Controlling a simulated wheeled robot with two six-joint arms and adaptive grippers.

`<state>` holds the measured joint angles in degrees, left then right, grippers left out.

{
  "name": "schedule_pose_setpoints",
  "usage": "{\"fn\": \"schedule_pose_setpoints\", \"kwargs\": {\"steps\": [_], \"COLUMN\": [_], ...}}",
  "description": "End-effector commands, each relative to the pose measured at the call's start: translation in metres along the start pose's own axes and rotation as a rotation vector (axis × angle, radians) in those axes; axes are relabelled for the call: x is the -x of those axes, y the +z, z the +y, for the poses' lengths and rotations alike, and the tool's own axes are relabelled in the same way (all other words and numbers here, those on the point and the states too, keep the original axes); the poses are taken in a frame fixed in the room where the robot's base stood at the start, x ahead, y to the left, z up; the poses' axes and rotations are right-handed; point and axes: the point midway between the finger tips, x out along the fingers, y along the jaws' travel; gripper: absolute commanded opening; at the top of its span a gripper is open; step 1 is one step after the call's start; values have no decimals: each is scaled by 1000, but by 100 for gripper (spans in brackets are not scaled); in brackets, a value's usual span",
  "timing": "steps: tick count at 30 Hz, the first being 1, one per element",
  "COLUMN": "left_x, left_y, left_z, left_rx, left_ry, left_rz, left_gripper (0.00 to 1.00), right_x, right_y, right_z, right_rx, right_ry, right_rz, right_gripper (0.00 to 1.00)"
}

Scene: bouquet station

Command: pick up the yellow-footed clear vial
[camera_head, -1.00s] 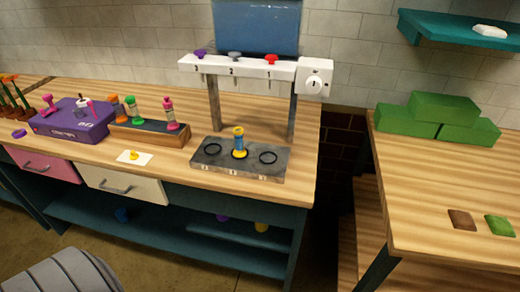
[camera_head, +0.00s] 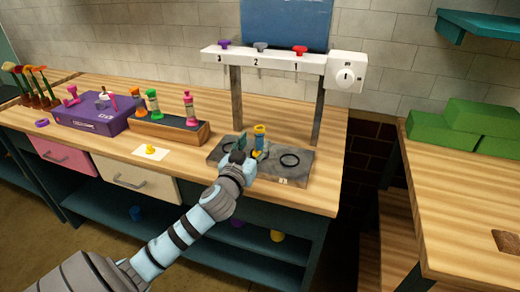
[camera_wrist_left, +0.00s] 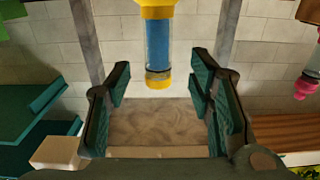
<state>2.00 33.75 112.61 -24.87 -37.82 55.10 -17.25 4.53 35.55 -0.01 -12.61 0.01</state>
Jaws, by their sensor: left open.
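The yellow-footed clear vial (camera_head: 260,141) stands upright on the grey slab (camera_head: 216,151) under the dispenser. It has yellow ends and blue contents. It also shows in the left wrist view (camera_wrist_left: 158,45), upside down, its wide yellow end cut by the top edge. My left gripper (camera_head: 247,150) is at the near left side of the vial. In the left wrist view its dark green fingers (camera_wrist_left: 160,92) are spread apart, with the vial in line with the gap and touching neither finger. The vial's lower part is partly hidden in the head view. My right gripper is out of view.
The white dispenser bar (camera_head: 262,61) with coloured knobs stands on posts behind the slab. A wooden rack (camera_head: 165,130) with several coloured vials and a purple box (camera_head: 92,112) stand to the left. A white card (camera_head: 140,152) bears a small yellow piece.

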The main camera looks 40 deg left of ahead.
Motion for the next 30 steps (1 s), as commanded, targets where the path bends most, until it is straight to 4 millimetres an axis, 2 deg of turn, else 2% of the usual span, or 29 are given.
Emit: {"fn": "schedule_pose_setpoints", "kwargs": {"steps": [5,8,15,24,30], "left_x": [-31,-47,-51,-50,-50], "left_y": [13,12,12,12,11], "left_z": [3,3,3,3,3], "left_rx": [5,3,1,1,1], "left_ry": [-1,-1,1,1,1], "left_rz": [-1,-1,-1,-2,0], "left_gripper": [48,48,47,0,0], "right_x": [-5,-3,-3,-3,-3], "right_y": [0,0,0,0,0], "right_z": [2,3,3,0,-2], "right_rx": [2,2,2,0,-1], "right_ry": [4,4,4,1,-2], "right_rz": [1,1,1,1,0], "right_gripper": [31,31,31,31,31]}}
